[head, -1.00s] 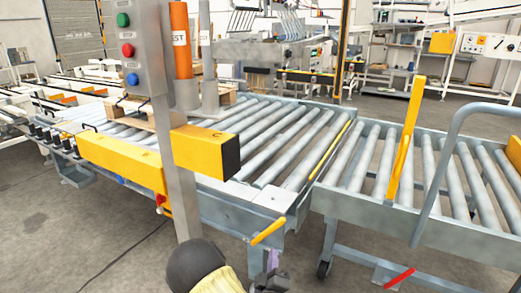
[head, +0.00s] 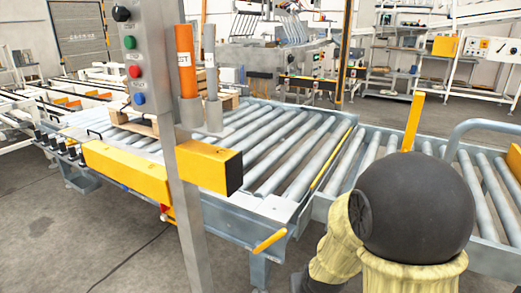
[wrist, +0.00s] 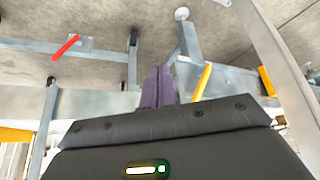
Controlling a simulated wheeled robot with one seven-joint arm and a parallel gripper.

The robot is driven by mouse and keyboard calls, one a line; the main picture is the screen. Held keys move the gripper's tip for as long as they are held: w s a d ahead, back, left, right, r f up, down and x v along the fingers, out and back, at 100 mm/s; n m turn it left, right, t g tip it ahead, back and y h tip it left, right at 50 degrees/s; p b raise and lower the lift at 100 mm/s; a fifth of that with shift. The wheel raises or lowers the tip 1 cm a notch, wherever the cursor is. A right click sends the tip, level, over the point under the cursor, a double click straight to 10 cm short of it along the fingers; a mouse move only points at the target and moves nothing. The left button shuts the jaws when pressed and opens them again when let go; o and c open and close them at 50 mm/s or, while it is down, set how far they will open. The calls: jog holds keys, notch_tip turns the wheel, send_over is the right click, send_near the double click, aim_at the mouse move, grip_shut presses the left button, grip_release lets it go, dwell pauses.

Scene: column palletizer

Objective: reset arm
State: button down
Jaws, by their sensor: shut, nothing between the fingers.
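My gripper (wrist: 158,87) shows in the wrist view as two purple fingers pressed together, shut and empty, beyond the dark wrist housing. It points at the floor and conveyor legs, apart from them as far as I can tell. In the head view my arm stands at the lower right, with a black round joint and cream links covering part of the right conveyor. The gripper itself is hidden in that view.
A post with a button box (head: 137,60) stands close at left. The roller conveyor (head: 300,150) fills the middle. A yellow lever (head: 270,241) sticks out from its front corner and shows in the wrist view (wrist: 203,82). A red lever (wrist: 66,46) is also there. Floor is open at lower left.

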jog(key=s+d+r+g+p, duration=0.3)
jog(key=s+r, duration=0.4)
jog(key=s, duration=0.3)
notch_tip(320, 180, up, 37)
jog(key=p, duration=3.6)
jog(key=shift+f+m, duration=0.2)
jog(key=shift+m, duration=0.1)
jog(key=shift+a, duration=0.15)
